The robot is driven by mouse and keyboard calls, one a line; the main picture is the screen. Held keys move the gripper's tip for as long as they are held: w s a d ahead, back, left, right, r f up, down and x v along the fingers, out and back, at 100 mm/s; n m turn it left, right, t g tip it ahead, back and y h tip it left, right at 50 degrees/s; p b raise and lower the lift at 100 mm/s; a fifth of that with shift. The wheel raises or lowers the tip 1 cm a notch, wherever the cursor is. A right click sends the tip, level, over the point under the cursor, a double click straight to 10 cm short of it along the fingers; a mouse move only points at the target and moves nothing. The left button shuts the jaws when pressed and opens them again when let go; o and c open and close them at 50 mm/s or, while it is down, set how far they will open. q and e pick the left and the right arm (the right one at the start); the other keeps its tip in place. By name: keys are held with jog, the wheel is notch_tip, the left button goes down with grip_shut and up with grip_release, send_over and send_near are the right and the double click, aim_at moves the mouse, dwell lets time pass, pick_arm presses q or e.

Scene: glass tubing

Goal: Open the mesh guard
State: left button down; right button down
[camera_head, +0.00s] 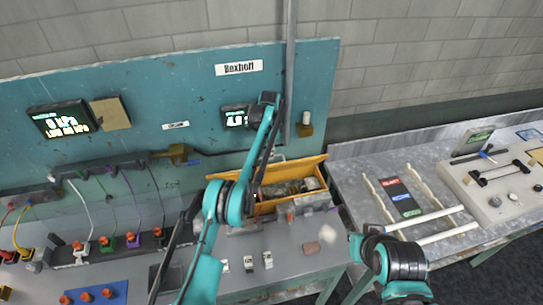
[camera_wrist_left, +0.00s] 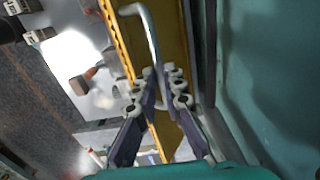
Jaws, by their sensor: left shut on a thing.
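The mesh guard is a yellow-orange frame (camera_head: 313,164) over a recess at the back of the grey bench. In the left wrist view, its yellow bar (camera_wrist_left: 176,35) runs down the middle, with a bent grey handle rod (camera_wrist_left: 150,32) over it. My left gripper (camera_wrist_left: 164,78) is shut on this handle, one finger on each side. In the head view my left arm crosses in front of the guard and hides part of it, and I cannot make out the fingertips there. My right gripper is not in view; only part of the right arm shows at the lower right.
A teal back panel (camera_head: 180,80) with displays stands behind the bench. Cables and plugs (camera_head: 105,242) fill the left side. A second table (camera_head: 345,170) holds glass rods at right.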

pick_arm(q)
jog(key=shift+w+a+f, duration=0.15)
jog(key=shift+f, duration=0.1)
